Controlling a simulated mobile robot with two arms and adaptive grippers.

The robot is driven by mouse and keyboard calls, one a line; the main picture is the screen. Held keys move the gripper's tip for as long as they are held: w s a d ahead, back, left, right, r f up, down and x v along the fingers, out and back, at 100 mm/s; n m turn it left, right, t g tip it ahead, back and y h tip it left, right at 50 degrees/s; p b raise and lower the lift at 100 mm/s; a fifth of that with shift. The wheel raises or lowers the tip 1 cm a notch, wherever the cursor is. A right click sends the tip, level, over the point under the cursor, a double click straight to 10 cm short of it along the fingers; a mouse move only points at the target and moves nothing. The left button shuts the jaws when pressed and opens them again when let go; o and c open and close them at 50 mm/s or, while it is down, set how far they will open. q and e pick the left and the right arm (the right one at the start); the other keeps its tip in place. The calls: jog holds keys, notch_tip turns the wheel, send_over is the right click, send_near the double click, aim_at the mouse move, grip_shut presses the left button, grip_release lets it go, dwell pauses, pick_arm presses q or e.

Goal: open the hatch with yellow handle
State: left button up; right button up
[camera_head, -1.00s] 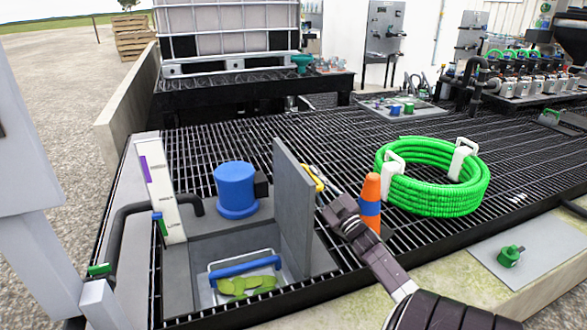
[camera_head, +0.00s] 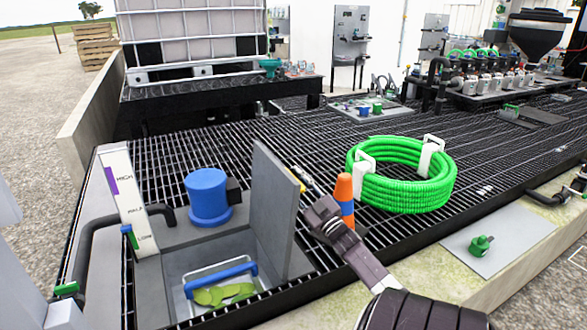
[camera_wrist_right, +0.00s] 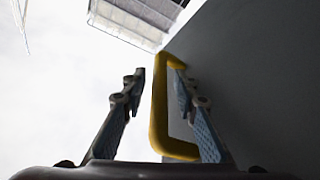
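The hatch is a grey panel (camera_head: 274,205) standing upright, swung open beside a square opening (camera_head: 175,262). Its yellow handle (camera_head: 299,178) is on the panel's right face, mostly hidden in the head view. My right gripper (camera_head: 308,192) is close to the right of the panel at the handle. In the right wrist view the yellow handle (camera_wrist_right: 159,105) passes between my right gripper's two spread fingers (camera_wrist_right: 157,80), nearer the right finger. The fingers are apart and not closed on it. My left gripper is not in view.
The opening holds a tray with a blue handle (camera_head: 222,272) and green pieces. A blue cylinder (camera_head: 207,197) stands behind it. An orange and blue cone (camera_head: 345,200) and a coiled green hose (camera_head: 400,185) are right of my right gripper. Black grating (camera_head: 320,130) extends behind.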

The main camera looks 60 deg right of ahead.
jog(key=v, duration=1.2)
dwell(0.6)
